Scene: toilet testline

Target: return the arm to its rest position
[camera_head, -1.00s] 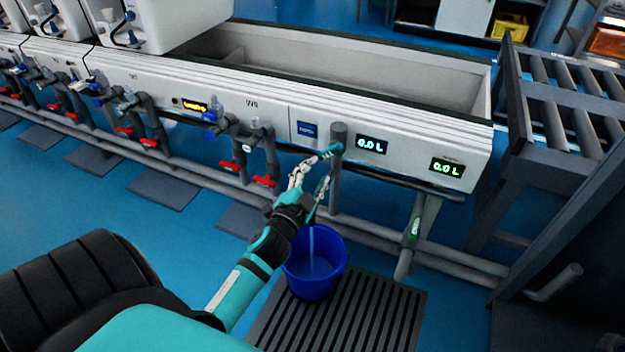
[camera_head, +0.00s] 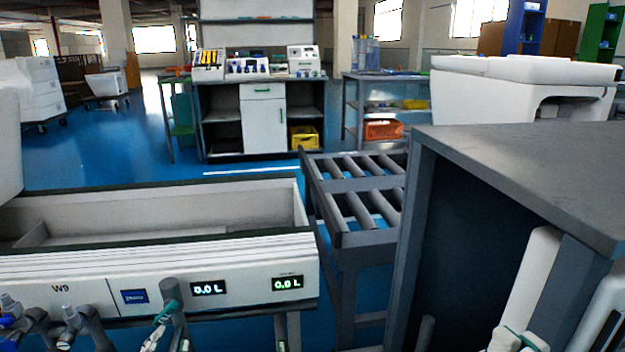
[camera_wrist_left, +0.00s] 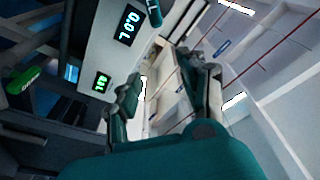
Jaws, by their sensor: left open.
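My left gripper (camera_head: 158,335) shows only in part at the bottom edge of the head view, close to the teal lever (camera_head: 168,312) on the grey pipe of the test bench (camera_head: 60,271). I cannot tell from here whether they touch. In the left wrist view its two fingers (camera_wrist_left: 160,70) are spread apart with nothing between them, so it is open and empty. The rest of my left arm is below the frame. My right gripper cannot be made out.
Two displays on the bench read 0.0 L, at left (camera_head: 208,288) and right (camera_head: 287,283). A roller conveyor (camera_head: 345,184) stands right of the bench. A large grey-topped cabinet (camera_head: 540,165) fills the right. Blue floor (camera_head: 140,150) lies open behind the bench.

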